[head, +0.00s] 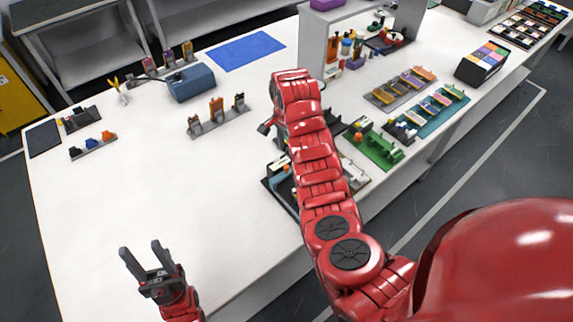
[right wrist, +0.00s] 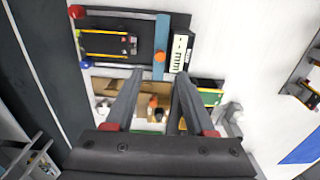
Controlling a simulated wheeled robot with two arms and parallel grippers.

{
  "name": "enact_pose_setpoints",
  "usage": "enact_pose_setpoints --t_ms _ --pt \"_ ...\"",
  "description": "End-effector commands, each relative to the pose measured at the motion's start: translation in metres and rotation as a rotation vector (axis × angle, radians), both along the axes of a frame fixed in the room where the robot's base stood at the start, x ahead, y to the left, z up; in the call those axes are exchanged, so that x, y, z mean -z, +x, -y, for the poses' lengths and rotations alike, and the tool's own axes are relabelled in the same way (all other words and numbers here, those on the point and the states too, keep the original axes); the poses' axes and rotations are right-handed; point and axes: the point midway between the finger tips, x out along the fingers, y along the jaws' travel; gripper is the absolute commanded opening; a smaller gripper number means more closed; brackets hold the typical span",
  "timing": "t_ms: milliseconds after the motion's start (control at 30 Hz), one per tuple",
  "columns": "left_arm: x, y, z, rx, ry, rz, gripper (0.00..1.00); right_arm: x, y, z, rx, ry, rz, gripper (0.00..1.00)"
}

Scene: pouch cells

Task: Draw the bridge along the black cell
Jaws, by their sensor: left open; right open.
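A black cell (right wrist: 108,43) with small marks on its face lies in a grey fixture at the top left of the right wrist view. A blue bar with an orange knob (right wrist: 160,56), perhaps the bridge, stands across the fixture just right of the cell. My right gripper (right wrist: 160,76) is open and empty, its fingertips pointing toward the bar's near end; I cannot tell whether they touch anything. In the head view my right arm hides most of the fixture (head: 277,191). My left gripper (head: 141,250) is open and empty over the table's front left.
A white scale-like strip (right wrist: 180,54) lies beside the bar. A blue box (head: 191,83), a blue mat (head: 244,51) and a small rack (head: 217,122) are further back. A green fixture (head: 373,147) stands right of my arm. The table's left middle is clear.

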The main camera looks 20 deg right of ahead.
Motion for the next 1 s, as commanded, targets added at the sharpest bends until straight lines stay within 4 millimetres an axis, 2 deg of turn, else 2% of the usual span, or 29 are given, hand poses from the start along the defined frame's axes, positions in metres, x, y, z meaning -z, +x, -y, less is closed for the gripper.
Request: enact_pose_setpoints --t_ms 33,100,233,400,600,833,1000 --pt "0.014 0.0 0.0 0.0 0.0 -0.001 0.5 0.017 0.0 0.001 0.001 0.0 0.0 0.55" --pt "0.022 0.0 0.0 0.0 0.0 -0.001 0.5 0.03 0.0 0.001 0.001 0.002 0.002 0.55" --pt "0.019 0.0 0.0 0.0 0.0 0.0 0.5 0.052 -0.001 0.0 0.0 0.001 -0.004 0.55" --pt "0.008 0.0 0.0 0.0 0.0 0.0 0.5 0.068 0.0 -0.001 0.0 0.0 -0.002 0.55" --pt "0.007 0.0 0.0 0.0 0.0 0.0 0.5 0.079 0.0 0.0 -0.001 0.0 -0.001 0.55" --pt "0.007 0.0 0.0 0.0 0.0 0.0 0.5 0.08 0.0 0.0 -0.001 -0.001 0.0 0.55" --pt "0.007 0.0 0.0 0.0 0.0 -0.001 0.5 0.08 0.0 0.0 -0.001 -0.001 0.0 0.24"
